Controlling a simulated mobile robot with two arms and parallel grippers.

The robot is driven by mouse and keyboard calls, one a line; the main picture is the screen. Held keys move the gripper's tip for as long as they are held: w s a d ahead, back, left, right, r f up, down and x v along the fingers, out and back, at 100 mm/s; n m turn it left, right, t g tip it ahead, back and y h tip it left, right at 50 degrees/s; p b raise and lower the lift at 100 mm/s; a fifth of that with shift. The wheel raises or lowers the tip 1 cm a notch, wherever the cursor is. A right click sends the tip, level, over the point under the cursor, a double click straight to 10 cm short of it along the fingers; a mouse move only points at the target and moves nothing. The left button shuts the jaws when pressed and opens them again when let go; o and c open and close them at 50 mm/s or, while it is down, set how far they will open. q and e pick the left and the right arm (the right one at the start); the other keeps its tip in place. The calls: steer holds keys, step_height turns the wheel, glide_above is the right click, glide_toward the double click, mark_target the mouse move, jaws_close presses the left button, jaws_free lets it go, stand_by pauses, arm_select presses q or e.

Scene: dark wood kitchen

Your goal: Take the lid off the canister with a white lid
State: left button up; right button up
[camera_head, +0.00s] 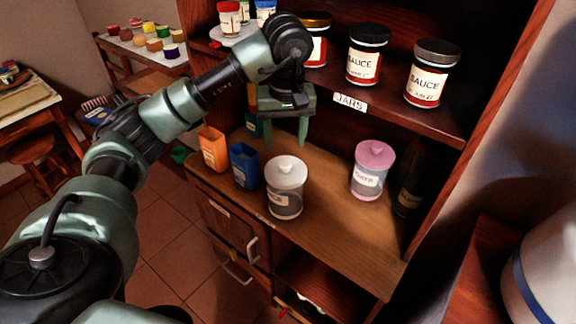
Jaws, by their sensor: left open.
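The canister with the white lid (285,202) stands upright on the wooden cabinet counter. Its body is clear to greyish with a paper label. Its white lid (286,172) with a round knob sits on top. My left gripper (287,144) points down, open and empty, above and slightly behind the lid in the picture, with its fingertips apart from the knob as far as I can tell. A second canister with a pink lid (374,156) stands to the right on the same counter. My right gripper is out of view.
An orange box (213,147) and a blue box (244,166) stand left of the white-lidded canister. Sauce jars (427,74) line the shelf (390,112) above, close to my left arm. A dark bottle (411,184) stands at the right. The counter's front right is clear.

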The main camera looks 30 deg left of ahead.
mark_target(285, 163)
arm_select(q)
steer(key=f+p, duration=0.1)
steer(key=f, duration=0.2)
steer(key=f+p, duration=0.1)
steer(key=f, duration=0.2)
steer(key=shift+w+a+f, duration=0.1)
steer(key=shift+w+f, duration=0.1)
steer(key=shift+f, duration=0.05)
steer(key=shift+w+a+f, duration=0.1)
steer(key=shift+f, duration=0.35)
jaws_close()
